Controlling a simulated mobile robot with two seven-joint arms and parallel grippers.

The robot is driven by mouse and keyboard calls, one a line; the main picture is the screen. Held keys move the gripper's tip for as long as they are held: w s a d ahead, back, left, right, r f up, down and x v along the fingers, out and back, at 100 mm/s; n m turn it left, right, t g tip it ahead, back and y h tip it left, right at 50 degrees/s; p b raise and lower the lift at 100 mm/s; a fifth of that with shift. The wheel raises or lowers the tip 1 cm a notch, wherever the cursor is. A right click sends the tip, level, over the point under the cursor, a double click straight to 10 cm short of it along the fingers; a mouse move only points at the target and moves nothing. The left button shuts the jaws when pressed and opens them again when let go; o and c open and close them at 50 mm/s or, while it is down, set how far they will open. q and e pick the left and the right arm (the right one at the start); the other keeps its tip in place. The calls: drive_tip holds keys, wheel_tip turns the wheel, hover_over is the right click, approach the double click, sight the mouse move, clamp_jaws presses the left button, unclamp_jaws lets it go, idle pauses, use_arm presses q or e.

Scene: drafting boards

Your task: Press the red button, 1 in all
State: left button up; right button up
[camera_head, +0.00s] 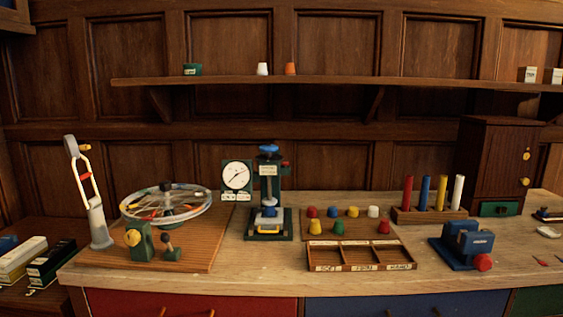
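Several red things show in the head view, and I cannot tell for sure which one is the red button. A red round knob (482,262) sticks out at the front of a blue device (465,246) on the right of the bench. Red caps (383,227) stand among yellow, blue, white and green ones on a wooden board. A small red part (285,163) is on the right side of the green press (268,190). Neither of my grippers is in view, and nothing touches these things.
A wooden bench (330,285) spans the view. On it are a large wheel (166,202), a white dial gauge (236,176), a compartment tray (345,266), a rack with coloured rods (428,217) and a dark cabinet (494,160). The bench front is mostly clear.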

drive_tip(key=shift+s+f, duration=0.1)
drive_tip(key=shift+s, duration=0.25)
